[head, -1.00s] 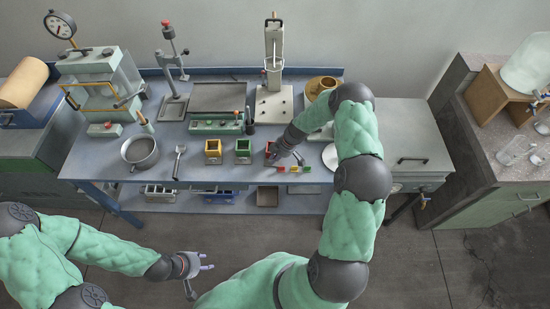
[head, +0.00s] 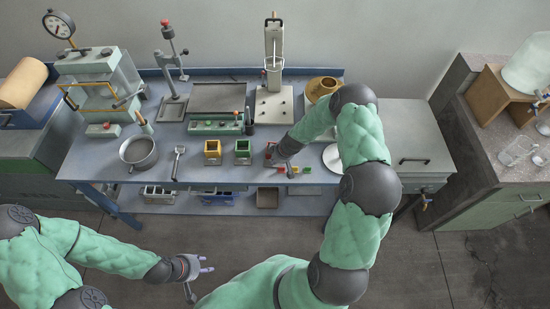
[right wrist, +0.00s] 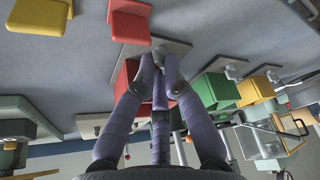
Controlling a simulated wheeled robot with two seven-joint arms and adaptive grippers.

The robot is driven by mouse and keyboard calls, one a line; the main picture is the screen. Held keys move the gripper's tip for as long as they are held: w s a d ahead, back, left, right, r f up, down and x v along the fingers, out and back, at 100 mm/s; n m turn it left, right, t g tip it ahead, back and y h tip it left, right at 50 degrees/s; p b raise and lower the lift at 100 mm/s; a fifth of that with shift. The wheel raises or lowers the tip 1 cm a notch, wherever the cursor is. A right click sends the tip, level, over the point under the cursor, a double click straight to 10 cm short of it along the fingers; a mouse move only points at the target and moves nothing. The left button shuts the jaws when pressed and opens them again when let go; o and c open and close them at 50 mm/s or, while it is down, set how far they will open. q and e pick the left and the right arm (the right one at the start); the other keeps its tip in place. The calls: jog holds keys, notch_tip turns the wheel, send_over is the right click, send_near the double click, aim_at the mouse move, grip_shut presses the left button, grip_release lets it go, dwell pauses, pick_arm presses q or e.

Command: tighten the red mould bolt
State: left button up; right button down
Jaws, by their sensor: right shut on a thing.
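The red mould (head: 268,151) stands at the bench's front edge, right of the green mould (head: 243,150), partly covered by my right gripper (head: 289,167). In the right wrist view the red mould (right wrist: 125,78) shows behind the fingers, on a grey plate (right wrist: 178,49). My right gripper (right wrist: 159,56) has its purple fingers closed together at the mould, shut on a small grey piece that looks like its bolt. The fingertips hide most of that piece. My left gripper (head: 203,268) is open and empty, off the bench's front.
A yellow mould (head: 213,151) stands left of the green one. Small red, yellow and green blocks (head: 306,169) lie by my right gripper. A pot (head: 138,152) and a scoop (head: 178,160) are left. A round white plate (head: 331,157) is close to my right arm.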

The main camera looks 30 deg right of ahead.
jog(key=shift+m+h+p, duration=0.3)
jog(key=shift+m+p, duration=0.3)
jog(key=shift+p, duration=0.75)
jog(key=c, duration=1.6)
grip_release()
jog(key=shift+r, duration=0.1)
jog(key=v, duration=1.1)
jog(key=shift+s+r, duration=0.3)
jog(key=shift+r, duration=0.05)
